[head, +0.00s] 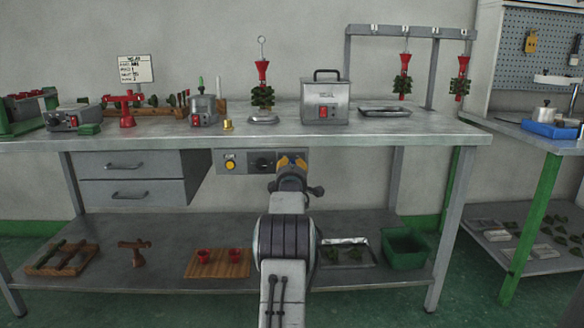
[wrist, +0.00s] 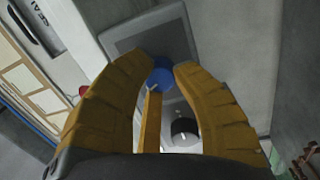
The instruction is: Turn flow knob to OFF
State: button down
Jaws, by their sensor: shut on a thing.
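A grey control panel (head: 246,169) is fixed under the front edge of the workbench. In the wrist view, a blue knob (wrist: 161,79) sits between the yellow fingertips of my gripper (wrist: 167,69). My gripper is shut on this blue knob. A small pale mark shows near the knob's lower left side; I cannot tell for sure which setting it points at. In the head view, my gripper (head: 292,160) is in front of the panel's right part and hides the blue knob. No label reading flow or OFF can be read.
A black knob (head: 264,165) sits left of my gripper, and a yellow button (head: 230,165) further left. Grey drawers (head: 133,178) hang left of the panel. The workbench top (head: 350,140) above carries tools and a steel box (head: 325,100). A lower shelf (head: 170,225) holds trays.

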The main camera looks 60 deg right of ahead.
jog(key=shift+w, duration=0.1)
dwell(0.4)
jog(key=c, duration=1)
grip_release()
jog(key=shift+o, duration=0.2)
jog(key=shift+a, duration=0.1)
jog(key=v, duration=1.1)
jog(key=shift+s+a, duration=0.2)
jog(key=shift+a, duration=0.15)
jog(key=shift+f, duration=0.15)
